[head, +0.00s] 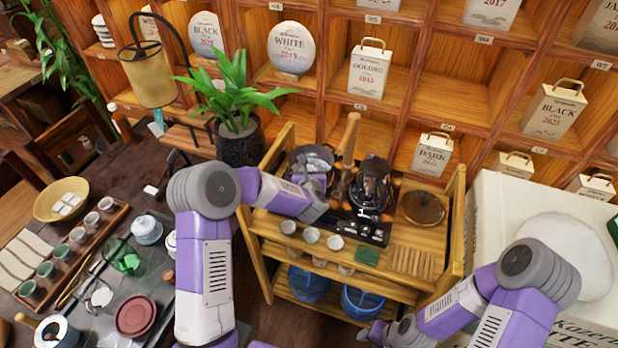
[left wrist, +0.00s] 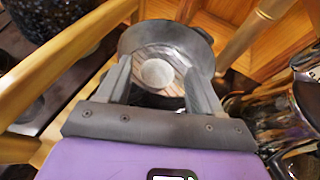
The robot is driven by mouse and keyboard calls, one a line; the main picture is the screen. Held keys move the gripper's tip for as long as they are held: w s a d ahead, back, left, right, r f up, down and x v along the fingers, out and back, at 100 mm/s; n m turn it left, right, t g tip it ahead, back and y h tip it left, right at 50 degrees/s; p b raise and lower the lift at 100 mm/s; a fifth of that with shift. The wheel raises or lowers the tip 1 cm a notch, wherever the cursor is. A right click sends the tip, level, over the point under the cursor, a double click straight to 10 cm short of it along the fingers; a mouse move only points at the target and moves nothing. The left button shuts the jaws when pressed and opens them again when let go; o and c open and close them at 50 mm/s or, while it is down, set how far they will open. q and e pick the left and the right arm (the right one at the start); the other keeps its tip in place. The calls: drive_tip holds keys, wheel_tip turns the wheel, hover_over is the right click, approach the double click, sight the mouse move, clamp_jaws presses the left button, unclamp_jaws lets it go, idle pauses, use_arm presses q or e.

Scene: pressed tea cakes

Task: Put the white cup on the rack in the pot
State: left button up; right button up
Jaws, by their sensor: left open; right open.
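The dark round pot (head: 318,152) stands at the back left of the wooden rack (head: 408,262). My left gripper (head: 312,180) is over the pot, fingers pointing down into it. In the left wrist view the open fingers (left wrist: 160,85) reach inside the pot's rim (left wrist: 165,28). A round pale disc (left wrist: 157,73), which looks like a white cup, shows inside the pot between the fingers and apart from them. Small white cups (head: 312,235) stand in a row at the rack's front left. My right gripper (head: 378,331) is low at the front, away from the pot, open.
A dark kettle (head: 370,185) stands right of the pot, with a wooden-handled tool (head: 349,140) between them. A brown lidded dish (head: 423,208) is further right. A potted plant (head: 240,140) stands left of the rack. Blue tubs (head: 362,300) fill the lower shelf.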

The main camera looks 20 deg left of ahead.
use_arm(q)
drive_tip(key=v, duration=0.6)
drive_tip(key=shift+s+r, duration=0.15)
drive_tip(key=shift+r, duration=0.05)
drive_tip(key=shift+d, duration=0.15)
